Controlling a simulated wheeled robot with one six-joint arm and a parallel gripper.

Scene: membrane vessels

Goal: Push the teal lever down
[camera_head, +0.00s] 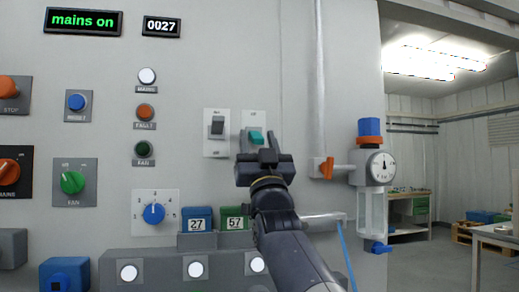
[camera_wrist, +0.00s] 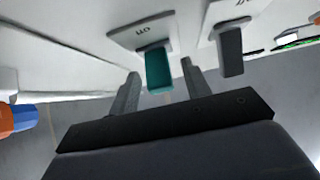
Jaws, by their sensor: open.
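The teal lever (camera_head: 257,137) juts out from a white switch plate on the grey panel, just right of a similar plate with a black lever (camera_head: 217,126). My gripper (camera_head: 258,150) is in front of the teal lever and hides its lower part in the head view. In the wrist view the teal lever (camera_wrist: 159,72) shows between the two fingers of my open gripper (camera_wrist: 160,78), one finger on each side with a visible gap. I cannot tell whether either finger touches it. The black lever (camera_wrist: 231,52) is outside the fingers, to the right.
A vertical pipe and an orange-handled valve (camera_head: 322,168) stand right of the levers, with a pressure gauge (camera_head: 381,167) beyond. Below are a blue counter block (camera_head: 197,219) and a green one (camera_head: 235,217). A blue knob (camera_head: 154,213) is at lower left.

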